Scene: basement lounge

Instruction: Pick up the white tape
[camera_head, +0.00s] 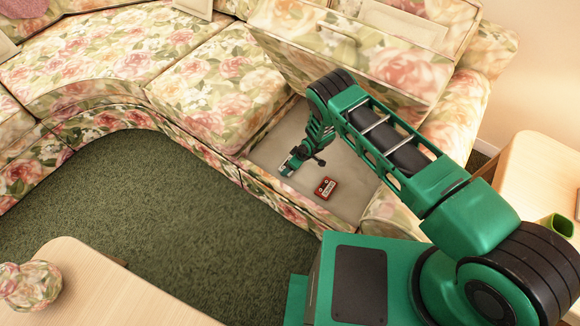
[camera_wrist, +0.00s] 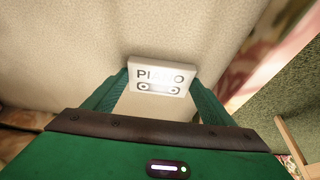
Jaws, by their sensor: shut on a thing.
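The white tape (camera_wrist: 160,77) is a flat cassette with "PIANO" printed on it, seen in the wrist view between the two green fingers of my gripper (camera_wrist: 160,90). My gripper is shut on it, with one finger at each end of the tape. In the head view my gripper (camera_head: 287,168) is low over the beige surface (camera_head: 345,195) inside the sofa's open section. The tape is small there and partly hidden by the gripper. I cannot tell whether it still touches the surface.
A red cassette (camera_head: 325,188) lies on the beige surface right of my gripper. A raised floral cushion (camera_head: 350,50) stands behind my arm. Floral sofa seats (camera_head: 210,85) curve to the left. A wooden table with a floral vase (camera_head: 30,285) is at the lower left. Green carpet (camera_head: 150,210) is clear.

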